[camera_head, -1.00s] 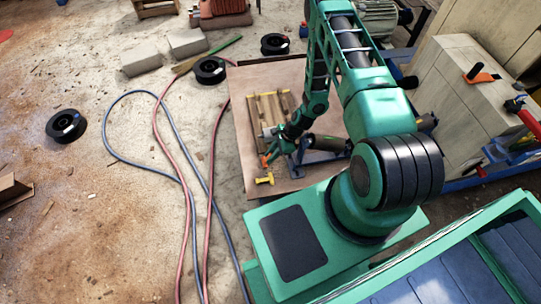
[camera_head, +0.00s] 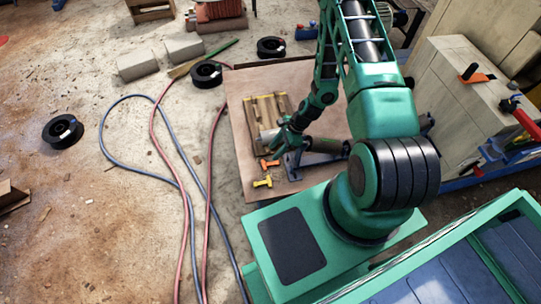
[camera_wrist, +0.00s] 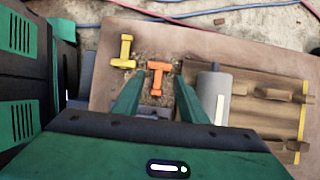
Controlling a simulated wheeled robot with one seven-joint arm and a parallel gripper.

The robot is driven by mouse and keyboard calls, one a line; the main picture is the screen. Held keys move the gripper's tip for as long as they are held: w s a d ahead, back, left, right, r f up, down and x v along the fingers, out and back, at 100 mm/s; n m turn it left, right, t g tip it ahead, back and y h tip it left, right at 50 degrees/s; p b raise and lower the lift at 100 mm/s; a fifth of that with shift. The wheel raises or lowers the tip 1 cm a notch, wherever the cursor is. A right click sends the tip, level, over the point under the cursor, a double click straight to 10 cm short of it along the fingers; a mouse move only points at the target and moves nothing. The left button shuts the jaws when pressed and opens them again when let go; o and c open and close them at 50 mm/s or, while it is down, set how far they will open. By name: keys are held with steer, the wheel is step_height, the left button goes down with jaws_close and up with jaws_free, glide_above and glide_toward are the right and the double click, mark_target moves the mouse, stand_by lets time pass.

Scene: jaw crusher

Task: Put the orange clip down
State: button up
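The orange clip (camera_head: 269,163) lies on the brown board (camera_head: 243,172), close to the yellow clip (camera_head: 263,181). In the wrist view the orange clip (camera_wrist: 158,68) shows in the gap between and beyond my fingertips. The yellow clip (camera_wrist: 125,52) is just left of it there, apart from it. My gripper (camera_head: 275,147) is just above the orange clip. In the wrist view my gripper (camera_wrist: 157,84) is open, its two green fingers spread and empty.
A grey cylinder (camera_wrist: 214,92) lies close to the right finger in the wrist view. A slatted wooden pallet (camera_head: 268,106) lies on the board. Red and blue hoses (camera_head: 185,165) and black reels (camera_head: 63,130) are on the floor. A grey block (camera_head: 450,100) stands right.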

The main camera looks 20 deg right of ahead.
steer(key=s+d+r+n+h, duration=0.1)
steer(key=s+d+r+n, duration=0.2)
steer(key=r, duration=0.8)
steer(key=d+r+n+g+h, duration=0.1)
steer(key=d+r+n+h, duration=0.3)
steer(key=r, duration=0.8)
steer(key=s+d+r+n+y, duration=0.1)
steer(key=s+d+r+n, duration=0.1)
steer(key=d+r, duration=0.65)
steer(key=s+a+r+n, duration=0.1)
steer(key=s+r+n, duration=0.1)
steer(key=s+r, duration=0.8)
steer(key=s+a+r+n+h, duration=0.1)
steer(key=s+a+r+n, duration=0.1)
steer(key=s+r, duration=0.8)
steer(key=shift+s+r+n, duration=0.3)
steer(key=shift+r+n, duration=0.1)
steer(key=shift+w, duration=0.1)
